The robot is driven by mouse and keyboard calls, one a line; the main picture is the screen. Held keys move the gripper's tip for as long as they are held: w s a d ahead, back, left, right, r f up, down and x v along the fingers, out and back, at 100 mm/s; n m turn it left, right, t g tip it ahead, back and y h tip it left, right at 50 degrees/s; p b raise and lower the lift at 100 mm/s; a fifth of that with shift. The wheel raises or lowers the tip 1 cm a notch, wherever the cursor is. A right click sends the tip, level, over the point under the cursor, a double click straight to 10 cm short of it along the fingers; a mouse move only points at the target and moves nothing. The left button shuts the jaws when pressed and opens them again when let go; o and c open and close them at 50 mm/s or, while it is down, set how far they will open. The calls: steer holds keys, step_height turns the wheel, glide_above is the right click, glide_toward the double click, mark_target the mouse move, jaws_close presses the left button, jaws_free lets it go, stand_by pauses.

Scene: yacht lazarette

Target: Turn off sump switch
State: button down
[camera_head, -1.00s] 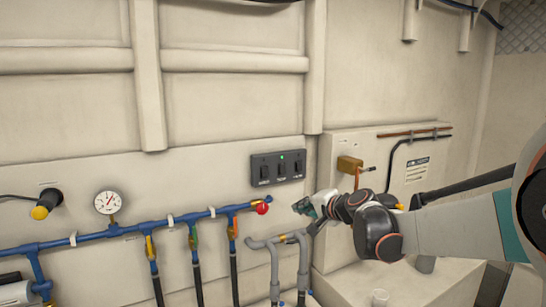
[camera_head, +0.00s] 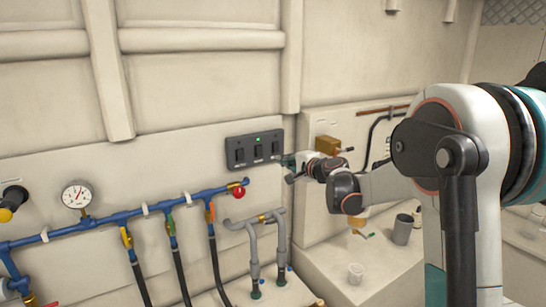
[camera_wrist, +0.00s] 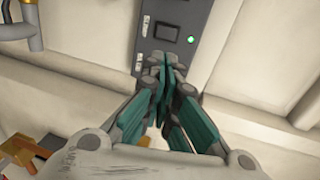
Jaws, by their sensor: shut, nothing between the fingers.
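A dark grey switch panel (camera_head: 230,147) is on the wall in the head view, with several black rocker switches in a row and a green light (camera_head: 258,139) lit above the middle one. My gripper (camera_head: 284,160) is at the panel's right end, close to the right-hand switch (camera_head: 275,148). In the wrist view the panel (camera_wrist: 200,12) runs up from my shut, empty fingertips (camera_wrist: 164,68). One switch (camera_wrist: 167,32) and the green light (camera_wrist: 190,40) show just beyond them. The fingers cover the panel's near end. I cannot tell whether they touch it. The labels are too small to read.
A blue pipe (camera_head: 105,220) with a gauge (camera_head: 76,196), coloured valve handles and a red knob (camera_head: 237,190) runs below the panel. Grey pipes (camera_head: 252,245) stand below my gripper. A brass-coloured box (camera_head: 327,145) is to its right. Cups (camera_head: 403,229) stand on the ledge.

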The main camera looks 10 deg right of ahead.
mark_target(259, 151)
steer(key=p+x, duration=0.2)
steer(key=x, duration=1.1)
steer(key=shift+w+a, duration=0.2)
steer(key=shift+w, duration=0.1)
steer(key=shift+f, duration=0.1)
steer(key=shift+w+f+b, duration=0.25)
steer(key=shift+w+b, duration=0.05)
steer(key=shift+b, duration=0.35)
steer(key=shift+r, duration=0.1)
